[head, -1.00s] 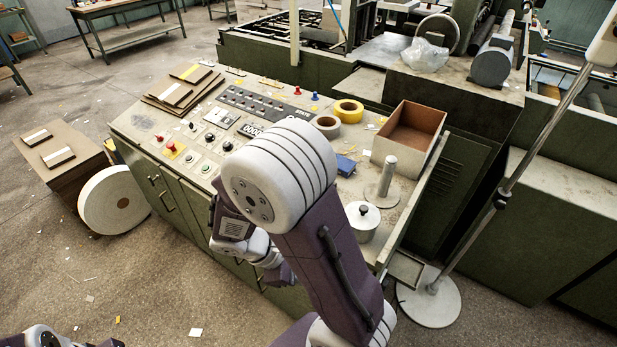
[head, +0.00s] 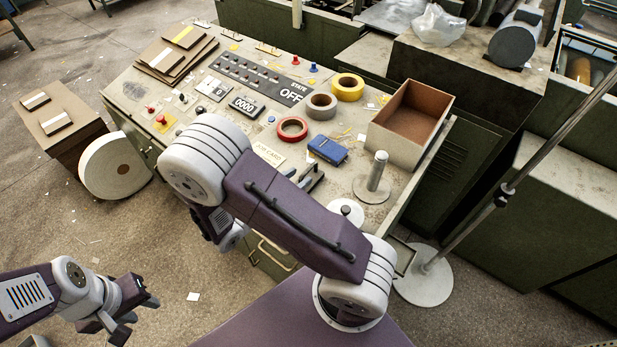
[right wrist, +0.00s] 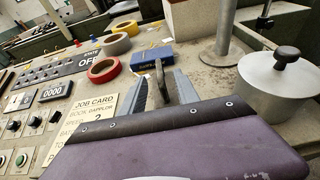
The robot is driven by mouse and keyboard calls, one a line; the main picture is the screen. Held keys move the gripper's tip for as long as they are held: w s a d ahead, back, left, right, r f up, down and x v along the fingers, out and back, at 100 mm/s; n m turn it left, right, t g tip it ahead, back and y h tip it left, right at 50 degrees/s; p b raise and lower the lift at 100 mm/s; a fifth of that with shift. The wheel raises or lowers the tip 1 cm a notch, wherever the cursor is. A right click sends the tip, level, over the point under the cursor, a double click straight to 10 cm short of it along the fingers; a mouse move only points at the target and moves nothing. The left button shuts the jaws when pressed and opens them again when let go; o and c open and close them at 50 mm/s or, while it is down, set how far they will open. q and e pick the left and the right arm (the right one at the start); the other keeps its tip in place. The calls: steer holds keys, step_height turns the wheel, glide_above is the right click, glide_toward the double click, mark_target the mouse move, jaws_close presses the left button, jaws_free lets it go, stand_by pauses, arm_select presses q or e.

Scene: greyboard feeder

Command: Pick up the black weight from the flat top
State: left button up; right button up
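In the head view, a small dark piece with an upright part (head: 313,178) shows on the flat top just past my right arm. I cannot tell whether it is the black weight or my fingertips. My right gripper is mostly hidden there by my own arm. In the right wrist view, my right gripper (right wrist: 167,92) has its fingers apart, low over the flat top (right wrist: 212,80). A slim upright handle-like piece (right wrist: 159,78) stands between them; contact is unclear, and any body below it is hidden. My left gripper (head: 132,311) is open and empty above the floor.
A lidded metal pot (right wrist: 276,85) stands right of the right gripper, a metal post (head: 377,172) behind. A blue box (head: 328,150), red tape roll (head: 292,129) and job card (head: 268,153) lie nearby. An open carton (head: 392,143) stands at the right edge.

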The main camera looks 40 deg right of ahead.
mark_target(308, 170)
steer(key=p+x, duration=0.1)
steer(key=x, duration=0.3)
steer(key=shift+d+r, duration=0.15)
steer(key=shift+d, duration=0.05)
steer(key=shift+w+d+f, duration=0.25)
steer(key=shift+d+f, duration=0.05)
steer(key=shift+d, duration=0.3)
steer(key=shift+a, duration=0.1)
jaws_close()
steer(key=shift+r, duration=0.15)
stand_by(0.4)
